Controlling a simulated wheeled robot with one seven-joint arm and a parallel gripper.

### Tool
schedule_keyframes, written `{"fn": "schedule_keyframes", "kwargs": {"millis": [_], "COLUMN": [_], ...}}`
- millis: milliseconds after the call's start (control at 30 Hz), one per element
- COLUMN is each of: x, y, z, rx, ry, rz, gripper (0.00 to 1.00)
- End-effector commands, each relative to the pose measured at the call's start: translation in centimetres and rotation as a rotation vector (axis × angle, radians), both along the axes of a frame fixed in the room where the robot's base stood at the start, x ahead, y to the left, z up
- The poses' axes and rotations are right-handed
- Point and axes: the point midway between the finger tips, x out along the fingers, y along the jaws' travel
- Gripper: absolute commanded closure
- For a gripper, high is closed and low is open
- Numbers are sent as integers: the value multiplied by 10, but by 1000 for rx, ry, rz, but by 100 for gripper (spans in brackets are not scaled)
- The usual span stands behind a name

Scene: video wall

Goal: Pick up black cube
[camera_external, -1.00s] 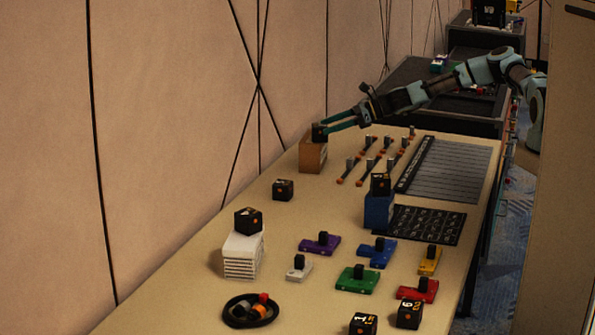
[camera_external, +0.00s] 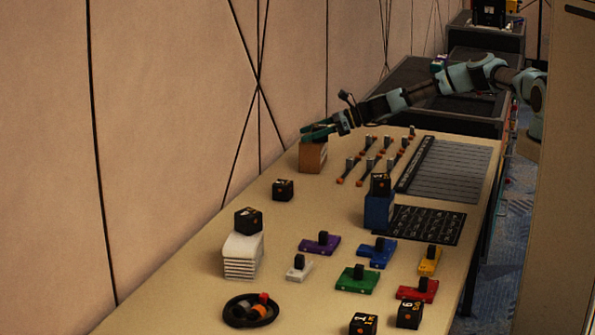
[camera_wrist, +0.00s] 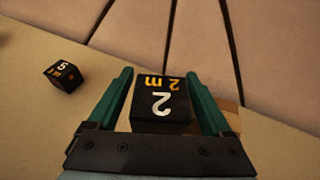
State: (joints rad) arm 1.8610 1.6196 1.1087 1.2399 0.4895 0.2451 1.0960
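A black cube marked with a white 2 (camera_wrist: 160,104) sits between the two teal fingers of my gripper (camera_wrist: 160,85) in the wrist view. A finger stands on each side of it, with a narrow gap at the left; at the right, contact is unclear. In the external view my gripper (camera_external: 318,132) is over the wooden block (camera_external: 313,157) at the far end of the table, and its fingers mostly hide the cube there. Other black cubes stand on the table (camera_external: 283,190), the blue block (camera_external: 381,184) and the white stack (camera_external: 248,221).
A second numbered cube (camera_wrist: 64,76) lies left of my gripper in the wrist view. The wall (camera_external: 190,110) runs close beside the table. Slider-like pieces (camera_external: 368,165) and a ribbed panel (camera_external: 450,170) lie right of the wooden block. Colored pieces and a dark round tray (camera_external: 228,314) are nearer.

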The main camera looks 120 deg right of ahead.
Motion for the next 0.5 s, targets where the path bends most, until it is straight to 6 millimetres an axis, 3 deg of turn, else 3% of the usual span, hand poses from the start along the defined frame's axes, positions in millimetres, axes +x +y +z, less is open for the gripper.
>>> {"fn": "schedule_keyframes", "kwargs": {"millis": [67,500], "x": [0,0], "y": [0,0], "z": [0,0], "rx": [0,0], "ry": [0,0], "rz": [0,0], "gripper": [26,76]}}
